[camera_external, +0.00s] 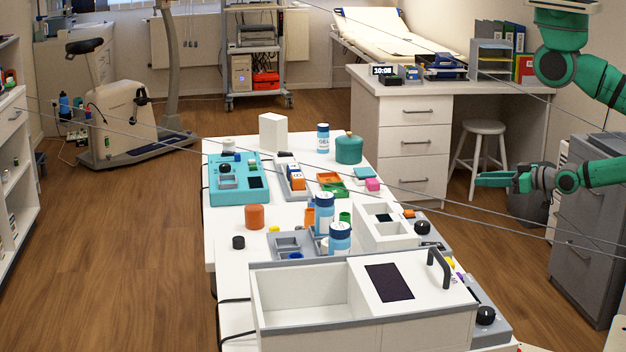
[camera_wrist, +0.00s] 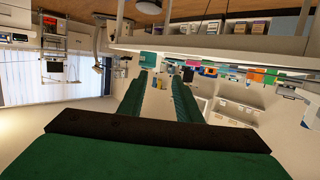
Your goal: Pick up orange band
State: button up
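No thing in view is clearly an orange band. Orange things on the white table are an orange cylinder (camera_external: 255,216), a small orange tray (camera_external: 329,178), an orange piece (camera_external: 310,216) partly hidden behind blue-and-white bottles, and a small orange piece (camera_external: 409,214) near the right edge. I cannot tell which of them, if any, is the band. My green gripper (camera_external: 494,180) is in the air to the right of the table, apart from all of these. In the wrist view its two fingers (camera_wrist: 159,85) stand apart with nothing between them.
The white table (camera_external: 228,256) is crowded: a teal box (camera_external: 226,190), a white open case (camera_external: 300,300) at the near end, blue-and-white bottles (camera_external: 340,238). A desk (camera_external: 400,130), stool (camera_external: 482,135) and grey cabinet (camera_external: 590,230) stand right. Thin cables cross the view.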

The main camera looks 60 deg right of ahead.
dwell(0.4)
jog(key=o, duration=0.8)
